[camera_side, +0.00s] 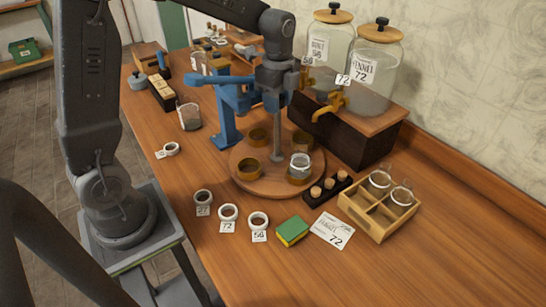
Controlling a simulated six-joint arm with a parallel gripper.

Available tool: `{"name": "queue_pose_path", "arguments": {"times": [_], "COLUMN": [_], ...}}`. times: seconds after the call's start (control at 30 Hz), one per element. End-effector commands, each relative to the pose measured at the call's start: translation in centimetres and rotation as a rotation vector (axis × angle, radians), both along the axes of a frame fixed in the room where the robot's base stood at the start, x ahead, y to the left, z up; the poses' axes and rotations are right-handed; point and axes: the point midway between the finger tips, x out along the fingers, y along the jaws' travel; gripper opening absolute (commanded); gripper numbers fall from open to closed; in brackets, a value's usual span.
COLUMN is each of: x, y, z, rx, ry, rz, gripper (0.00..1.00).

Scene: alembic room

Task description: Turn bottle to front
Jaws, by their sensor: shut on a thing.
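A clear glass bottle (300,163) stands upright in a brass-coloured cup at the front right of a round wooden turntable (272,188). The turntable's other brass cups (249,168) look empty. A grey upright post (277,142) rises from its middle. My gripper (271,104) points down over the turntable, shut on the top of this post. The jaws are small and dark here, and their exact contact is hard to see. My gripper is above and behind the bottle, not touching it.
A blue stand (226,115) is close left of my gripper. Two large glass jars (372,75) with brass taps stand on a dark wooden base (340,128) behind right. A wooden crate (374,222), sponge (292,231), label card (333,230) and small rings (228,212) lie in front.

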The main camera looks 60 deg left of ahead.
Motion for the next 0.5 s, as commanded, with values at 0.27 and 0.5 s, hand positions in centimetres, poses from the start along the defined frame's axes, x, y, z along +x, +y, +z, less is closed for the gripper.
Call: {"name": "queue_pose_path", "arguments": {"times": [0.27,0.5], "x": [0.0,0.0], "y": [0.0,0.0], "z": [0.0,0.0], "rx": [0.0,0.0], "ry": [0.0,0.0], "rz": [-0.26,-0.268], "gripper": [0.14,0.14]}}
